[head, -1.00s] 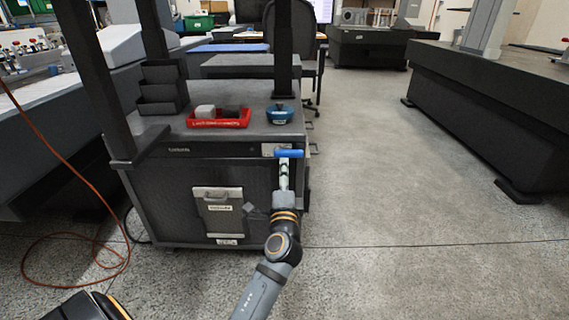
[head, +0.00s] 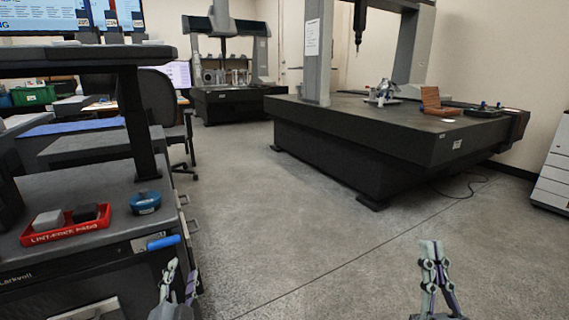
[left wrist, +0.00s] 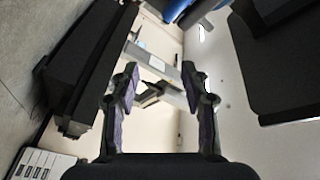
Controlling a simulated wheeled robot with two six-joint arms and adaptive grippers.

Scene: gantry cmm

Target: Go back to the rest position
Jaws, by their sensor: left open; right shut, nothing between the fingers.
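My left gripper (head: 180,288) is at the lower left of the head view, in front of the dark cart. Its fingers are apart and empty. It also shows in the left wrist view (left wrist: 160,85), with nothing between the fingers. My right gripper (head: 434,262) points up at the lower right of the head view, over bare floor. Its fingers are together and hold nothing. The blue handle (head: 163,242) on the cart's upper front edge is just above my left gripper, apart from it as far as I can tell.
On the cart top (head: 113,207) are a red tray (head: 66,232) with small blocks and a blue round container (head: 145,203). A large granite table (head: 370,135) fills the right back. An office chair (head: 160,105) stands behind the cart. The middle floor (head: 270,220) is clear.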

